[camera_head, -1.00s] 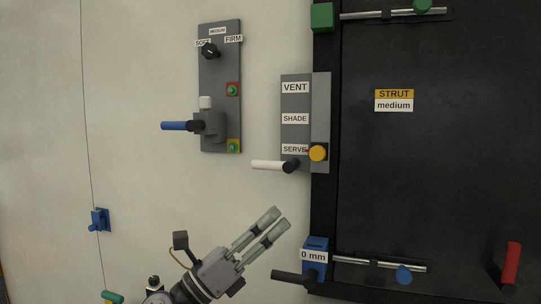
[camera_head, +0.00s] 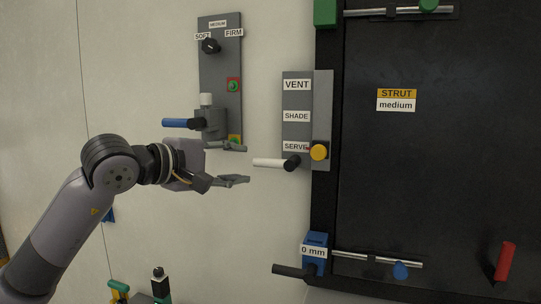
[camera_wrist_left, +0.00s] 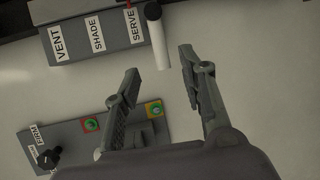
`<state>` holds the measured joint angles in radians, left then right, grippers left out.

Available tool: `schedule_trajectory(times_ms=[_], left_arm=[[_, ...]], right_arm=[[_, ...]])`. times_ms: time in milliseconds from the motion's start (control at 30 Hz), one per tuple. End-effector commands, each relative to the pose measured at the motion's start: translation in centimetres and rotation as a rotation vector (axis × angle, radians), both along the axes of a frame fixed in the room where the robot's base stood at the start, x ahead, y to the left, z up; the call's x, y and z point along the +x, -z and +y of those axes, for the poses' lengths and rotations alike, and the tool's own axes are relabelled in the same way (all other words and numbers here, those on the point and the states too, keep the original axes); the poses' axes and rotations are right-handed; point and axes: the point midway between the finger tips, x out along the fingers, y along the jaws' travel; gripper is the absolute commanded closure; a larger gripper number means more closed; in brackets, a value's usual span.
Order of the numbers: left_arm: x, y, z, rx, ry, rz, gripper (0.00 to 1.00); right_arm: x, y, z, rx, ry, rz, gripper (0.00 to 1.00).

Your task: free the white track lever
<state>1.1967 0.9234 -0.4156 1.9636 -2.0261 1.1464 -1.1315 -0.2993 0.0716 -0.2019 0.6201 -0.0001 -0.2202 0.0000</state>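The white track lever (camera_head: 268,162) sticks out to the left from a black hub at the lower end of the grey VENT/SHADE/SERVE panel (camera_head: 292,132), beside the SERVE label. A yellow knob (camera_head: 319,152) sits right of the hub. My left gripper (camera_head: 246,164) is open just left of the lever's free end, one finger above its height and one below. In the left wrist view the white lever (camera_wrist_left: 159,42) points into the gap between the open fingertips (camera_wrist_left: 160,60); contact does not show. My right gripper is not in view.
Left of the lever is a grey SOFT/MEDIUM/FIRM panel (camera_head: 219,70) with a blue lever (camera_head: 177,123), close to my upper finger. Below, a blue 0 mm block (camera_head: 315,240) has a black handle (camera_head: 290,270). A dark panel with rods fills the right.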

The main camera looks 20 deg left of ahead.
Motion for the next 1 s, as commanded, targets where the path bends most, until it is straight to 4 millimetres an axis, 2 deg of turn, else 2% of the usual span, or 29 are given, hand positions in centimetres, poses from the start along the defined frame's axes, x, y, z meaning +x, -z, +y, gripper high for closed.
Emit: schedule_trajectory(times_ms=[33,300,500,700,933,1000], left_arm=[[1.1,-0.2,-0.6,-0.003,0.003,0.005,0.62],[6.2,0.8,-3.0,-0.005,0.002,0.004,0.62],[8.8,1.5,-4.1,-0.004,0.001,0.004,0.62],[9.8,1.9,-4.5,-0.002,0.001,0.001,0.62],[9.9,2.0,-4.6,-0.002,0.001,0.001,0.62],[9.9,2.0,-4.6,-0.002,0.001,0.001,0.65]], right_arm=[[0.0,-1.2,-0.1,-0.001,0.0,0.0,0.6],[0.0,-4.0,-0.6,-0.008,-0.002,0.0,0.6],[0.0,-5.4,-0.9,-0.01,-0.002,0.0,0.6],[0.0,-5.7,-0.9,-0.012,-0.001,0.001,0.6],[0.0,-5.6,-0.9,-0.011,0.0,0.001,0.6],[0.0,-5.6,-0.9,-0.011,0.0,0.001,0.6]])
